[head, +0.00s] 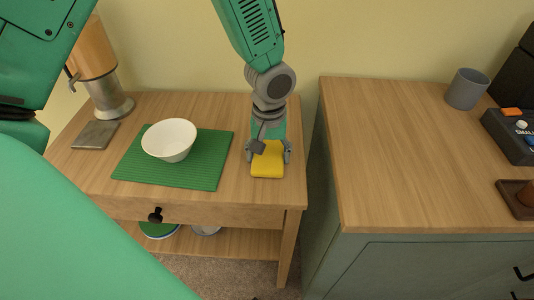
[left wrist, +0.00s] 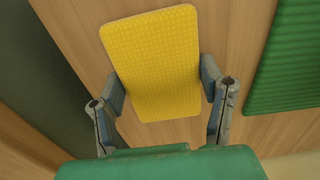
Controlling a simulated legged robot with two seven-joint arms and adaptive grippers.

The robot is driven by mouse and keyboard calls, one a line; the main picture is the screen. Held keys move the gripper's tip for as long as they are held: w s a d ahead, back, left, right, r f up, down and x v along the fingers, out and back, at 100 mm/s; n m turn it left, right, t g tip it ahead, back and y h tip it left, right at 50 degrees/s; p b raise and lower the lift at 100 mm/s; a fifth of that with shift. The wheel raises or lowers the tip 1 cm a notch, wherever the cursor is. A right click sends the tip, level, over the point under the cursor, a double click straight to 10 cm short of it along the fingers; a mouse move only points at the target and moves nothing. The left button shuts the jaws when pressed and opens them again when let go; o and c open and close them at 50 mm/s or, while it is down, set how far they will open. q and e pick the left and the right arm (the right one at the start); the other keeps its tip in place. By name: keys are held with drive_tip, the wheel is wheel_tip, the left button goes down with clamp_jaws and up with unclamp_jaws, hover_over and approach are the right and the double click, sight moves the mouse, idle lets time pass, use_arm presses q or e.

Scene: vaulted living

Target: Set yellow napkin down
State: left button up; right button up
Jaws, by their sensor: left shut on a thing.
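The yellow napkin (head: 267,160) is a flat folded rectangle at the right end of the small wooden table (head: 212,202). My left gripper (head: 268,154) reaches down from above and is shut on it. In the left wrist view the fingers (left wrist: 163,92) press the two long sides of the napkin (left wrist: 152,58), with wood grain behind it. I cannot tell whether the napkin touches the tabletop or hangs just above it. My right gripper is not in view.
A green ribbed mat (head: 205,176) with a white bowl (head: 170,139) lies left of the napkin. A gap separates the table from a cabinet (head: 410,150) with a grey cup (head: 466,89).

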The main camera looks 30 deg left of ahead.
sight(270, 156)
use_arm(q)
drive_tip(key=shift+d, duration=0.45)
drive_tip(key=o, duration=0.9)
drive_tip(key=shift+o, duration=0.5)
drive_tip(key=shift+a+f, duration=0.15)
drive_tip(key=shift+a, duration=0.6)
drive_tip(key=shift+r, duration=0.4)
wheel_tip(270, 156, up, 12)
drive_tip(key=d+p, duration=0.1)
drive_tip(key=p, duration=0.2)
drive_tip(key=shift+f, duration=0.15)
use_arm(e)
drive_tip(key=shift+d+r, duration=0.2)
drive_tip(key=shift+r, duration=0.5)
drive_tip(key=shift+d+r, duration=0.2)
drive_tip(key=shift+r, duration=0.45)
